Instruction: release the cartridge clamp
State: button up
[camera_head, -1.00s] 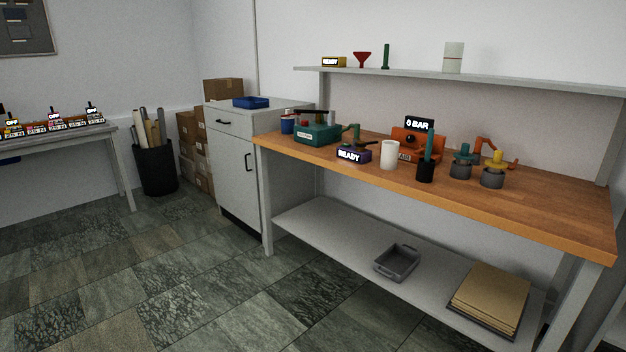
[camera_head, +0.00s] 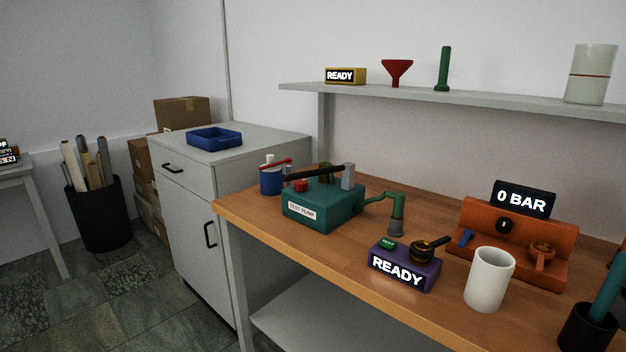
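No part labelled as a cartridge clamp can be made out for certain. On the wooden bench stands an orange fixture (camera_head: 525,264) with a black display reading "0 BAR" (camera_head: 524,199), a dark round knob (camera_head: 504,225), a small blue lever (camera_head: 466,237) and an orange-brown cup-like part (camera_head: 542,255). In front of it to the left is a purple box (camera_head: 404,268) reading "READY", with a green button (camera_head: 388,244) and a brass ring part with a dark handle (camera_head: 427,250). A teal test pump (camera_head: 323,205) with a dark lever stands further left. My gripper is not in view.
A white cup (camera_head: 489,279) and a black holder (camera_head: 588,329) with a teal stick stand near the bench's front. A shelf (camera_head: 450,97) above carries a yellow "READY" box (camera_head: 345,76), red funnel, green tube and glass cylinder. A grey cabinet (camera_head: 228,180) stands left.

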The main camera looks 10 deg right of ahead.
aim_at(288, 160)
jog(key=i+l+u, duration=0.1)
jog(key=i, duration=0.25)
jog(key=i+l+u, duration=0.15)
jog(key=i, duration=0.15)
jog(key=i+j, duration=0.45)
jog(key=j, duration=0.25)
jog(key=i+j+u, duration=0.1)
jog(key=i+j, duration=0.35)
jog(key=j, duration=0.3)
jog(key=i+j+u, duration=0.1)
jog(key=i+j, duration=0.35)
jog(key=j, duration=0.2)
jog(key=i+j, duration=0.5)
jog(key=j, duration=0.15)
